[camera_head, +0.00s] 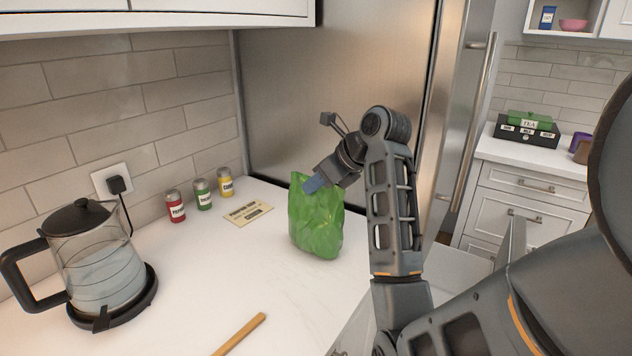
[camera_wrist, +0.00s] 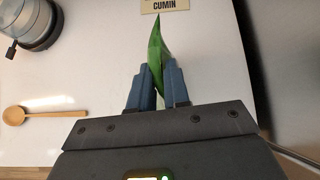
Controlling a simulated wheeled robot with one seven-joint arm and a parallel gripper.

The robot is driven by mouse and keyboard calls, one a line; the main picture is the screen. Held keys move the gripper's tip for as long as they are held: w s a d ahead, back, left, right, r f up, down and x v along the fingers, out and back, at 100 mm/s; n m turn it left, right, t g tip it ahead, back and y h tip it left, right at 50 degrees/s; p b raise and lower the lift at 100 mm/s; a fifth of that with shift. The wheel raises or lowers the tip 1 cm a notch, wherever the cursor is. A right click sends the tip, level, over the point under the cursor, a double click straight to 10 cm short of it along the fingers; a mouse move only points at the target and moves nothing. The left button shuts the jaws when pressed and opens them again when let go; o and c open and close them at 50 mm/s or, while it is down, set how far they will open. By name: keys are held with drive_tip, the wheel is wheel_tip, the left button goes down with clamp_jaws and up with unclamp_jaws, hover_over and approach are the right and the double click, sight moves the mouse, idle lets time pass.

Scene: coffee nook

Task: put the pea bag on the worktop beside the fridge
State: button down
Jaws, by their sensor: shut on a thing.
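The green pea bag (camera_head: 316,222) is upright at the worktop (camera_head: 190,285), close to the fridge (camera_head: 330,85). Its lower edge looks to be on or just above the white surface; I cannot tell which. My gripper (camera_head: 315,184) is shut on the top of the bag from the right. In the wrist view the bag (camera_wrist: 156,52) shows as a thin green edge pinched between the blue fingertips of my gripper (camera_wrist: 160,80). The worktop (camera_wrist: 95,75) lies below it.
A glass kettle (camera_head: 95,265) stands at the left. Several spice jars (camera_head: 203,194) line the wall, with a yellow card (camera_head: 248,213) between them and the bag. A wooden spoon (camera_wrist: 18,115) lies near the front. The worktop between kettle and bag is clear.

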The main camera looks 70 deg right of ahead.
sight(337, 186)
drive_tip(key=c, duration=1.1)
unclamp_jaws()
drive_tip(key=shift+f, duration=0.1)
drive_tip(key=shift+v, duration=3.2)
drive_tip(key=shift+s+r, duration=0.35)
drive_tip(key=shift+s, duration=0.05)
drive_tip(key=shift+s+r, duration=0.45)
drive_tip(key=shift+r, duration=0.15)
drive_tip(key=shift+v, duration=1.65)
drive_tip(key=shift+a, duration=0.2)
